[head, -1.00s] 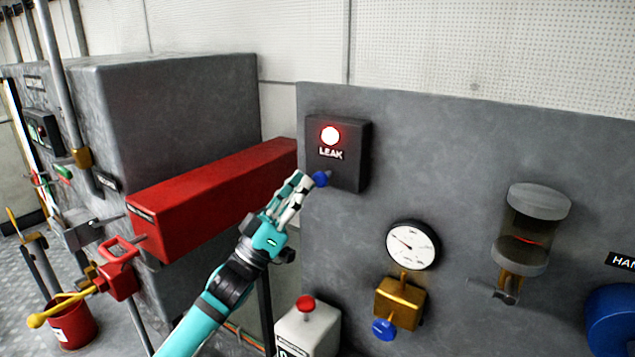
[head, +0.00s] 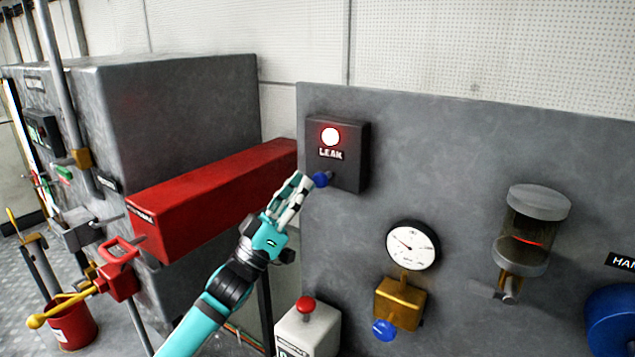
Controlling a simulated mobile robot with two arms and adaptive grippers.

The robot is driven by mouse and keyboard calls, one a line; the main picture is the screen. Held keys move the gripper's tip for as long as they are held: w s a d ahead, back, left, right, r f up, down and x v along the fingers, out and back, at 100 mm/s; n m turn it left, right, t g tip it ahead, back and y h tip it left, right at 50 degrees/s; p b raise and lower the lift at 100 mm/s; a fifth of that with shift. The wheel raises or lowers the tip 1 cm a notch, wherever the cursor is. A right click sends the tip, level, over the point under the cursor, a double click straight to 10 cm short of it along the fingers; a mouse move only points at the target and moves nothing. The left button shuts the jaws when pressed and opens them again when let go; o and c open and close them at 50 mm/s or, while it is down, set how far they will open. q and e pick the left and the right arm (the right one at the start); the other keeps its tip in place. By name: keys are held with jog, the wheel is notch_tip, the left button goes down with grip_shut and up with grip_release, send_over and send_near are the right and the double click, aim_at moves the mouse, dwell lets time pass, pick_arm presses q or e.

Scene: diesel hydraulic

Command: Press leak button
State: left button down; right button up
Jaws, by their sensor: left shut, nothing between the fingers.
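The leak box (head: 351,166) is a dark box on the grey panel in the head view, with a lit white-red lamp (head: 330,136) above the word LEAK. A blue button (head: 320,179) sticks out at its lower left. My left gripper (head: 302,180) is shut and empty, its fingertips just left of the blue button. I cannot tell whether the tips touch the button. My right gripper is not in view.
A long red beam (head: 205,200) lies behind my left gripper. On the panel (head: 460,140) are a round gauge (head: 412,244), a brass valve with a blue knob (head: 400,300) and a glass cylinder (head: 531,230). A white box with a red knob (head: 307,325) stands below.

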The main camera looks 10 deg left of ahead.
pick_arm(q)
jog(key=shift+w+d, duration=0.15)
jog(key=shift+w, duration=0.3)
jog(key=shift+w+d+b, duration=0.2)
jog(key=shift+w+b, duration=0.1)
jog(key=shift+w, duration=0.25)
dwell(0.9)
jog(key=shift+s, duration=0.15)
jog(key=shift+s+a+p, duration=0.3)
jog(key=shift+s+p, duration=0.05)
jog(key=shift+s, duration=0.5)
jog(key=s, duration=0.1)
jog(key=s+a+p, duration=0.1)
jog(key=s, duration=0.2)
jog(key=shift+s+a, duration=0.35)
